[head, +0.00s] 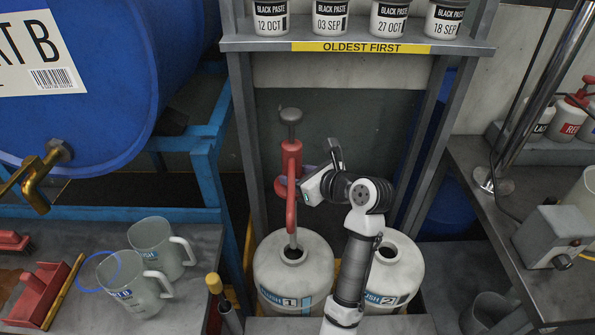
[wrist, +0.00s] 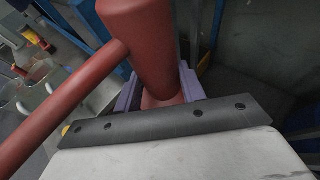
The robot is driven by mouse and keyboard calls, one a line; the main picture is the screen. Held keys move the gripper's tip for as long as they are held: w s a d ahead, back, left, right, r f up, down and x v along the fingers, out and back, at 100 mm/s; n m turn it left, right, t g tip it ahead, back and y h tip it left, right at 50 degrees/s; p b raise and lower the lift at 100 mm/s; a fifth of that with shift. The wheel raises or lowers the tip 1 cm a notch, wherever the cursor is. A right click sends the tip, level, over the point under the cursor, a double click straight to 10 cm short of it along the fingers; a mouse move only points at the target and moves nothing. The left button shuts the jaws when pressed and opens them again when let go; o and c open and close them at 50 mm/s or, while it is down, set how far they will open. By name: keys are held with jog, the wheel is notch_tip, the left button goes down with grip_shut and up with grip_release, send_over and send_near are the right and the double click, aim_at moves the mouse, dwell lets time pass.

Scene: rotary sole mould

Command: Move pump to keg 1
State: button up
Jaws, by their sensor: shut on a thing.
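The red pump (head: 291,160) with a grey knob on top is upright at the middle of the head view. My gripper (head: 295,182) is shut on its body from the right. In the wrist view the red pump body (wrist: 148,50) stands between the purple fingers of my gripper (wrist: 160,92), its spout running down to the left. Keg 1 (head: 272,272), a white keg with an open neck, is directly below the pump. The pump's lower end is at this neck; I cannot tell how far in it is. Keg 2 (head: 405,262) stands to the right, its neck open, partly behind my arm.
A shelf (head: 270,46) with several black paste tubs is above, labelled "oldest first". A blue drum (head: 100,110) with a brass tap is at left, above a bench with clear jugs (head: 150,240). A right bench (head: 470,165) holds a grey box (head: 553,237).

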jog(key=shift+r+p, duration=0.3)
jog(key=shift+p, duration=0.55)
jog(key=f+b, duration=0.2)
jog(key=b, duration=0.1)
notch_tip(320, 180, down, 27)
jog(key=b, duration=0.5)
dwell(2.1)
jog(key=o, duration=1.4)
jog(key=shift+s+f, duration=0.1)
jog(key=v, duration=1.3)
jog(key=shift+s+d+r+b, duration=0.2)
jog(key=shift+d+r+b, duration=0.05)
jog(key=shift+b, duration=0.15)
